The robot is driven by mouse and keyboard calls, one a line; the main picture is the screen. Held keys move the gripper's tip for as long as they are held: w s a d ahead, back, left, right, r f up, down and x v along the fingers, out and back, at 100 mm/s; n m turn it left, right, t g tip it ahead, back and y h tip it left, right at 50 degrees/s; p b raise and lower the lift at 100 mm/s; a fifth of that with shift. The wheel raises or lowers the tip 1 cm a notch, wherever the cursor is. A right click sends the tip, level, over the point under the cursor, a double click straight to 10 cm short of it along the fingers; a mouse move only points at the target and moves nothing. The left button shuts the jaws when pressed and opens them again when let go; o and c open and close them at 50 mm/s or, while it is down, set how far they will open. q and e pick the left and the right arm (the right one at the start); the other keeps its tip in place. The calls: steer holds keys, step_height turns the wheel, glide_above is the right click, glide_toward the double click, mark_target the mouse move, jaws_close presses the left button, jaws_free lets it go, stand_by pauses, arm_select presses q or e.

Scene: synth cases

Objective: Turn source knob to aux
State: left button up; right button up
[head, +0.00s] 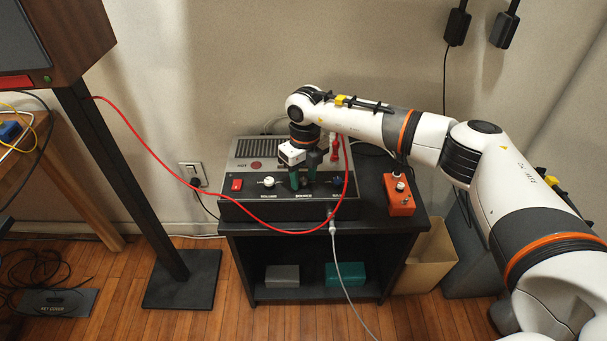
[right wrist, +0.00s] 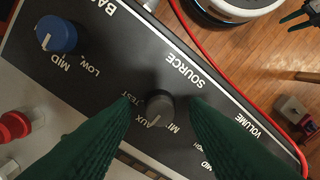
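The source knob (right wrist: 160,105) is small, round and dark grey on the black sloped front panel of the amplifier (head: 240,208). Its labels SOURCE, AUX, TEST and a partly covered MIC show in the right wrist view. My right gripper (right wrist: 160,100) is open, with one dark green finger on each side of the knob and a small gap to it. In the head view, the right gripper (head: 303,179) hides the source knob. Dark green tips, seemingly my left gripper (right wrist: 298,17), show in a corner of the right wrist view.
A blue knob (right wrist: 56,34) and a white knob (head: 269,182) flank the source knob. A red switch (head: 237,185) sits at the panel's left. A red cable (head: 262,225) loops in front of the panel. An orange box (head: 399,196) stands right on the black stand (head: 325,240).

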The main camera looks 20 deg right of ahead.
mark_target(305, 179)
arm_select(q)
steer(key=f, duration=0.1)
steer(key=s+f+p, duration=0.1)
steer(key=shift+s+f, duration=0.15)
steer(key=shift+f, duration=0.2)
arm_select(e)
step_height(305, 179, up, 12)
steer(key=shift+d, duration=0.2)
steer(key=shift+w, duration=0.1)
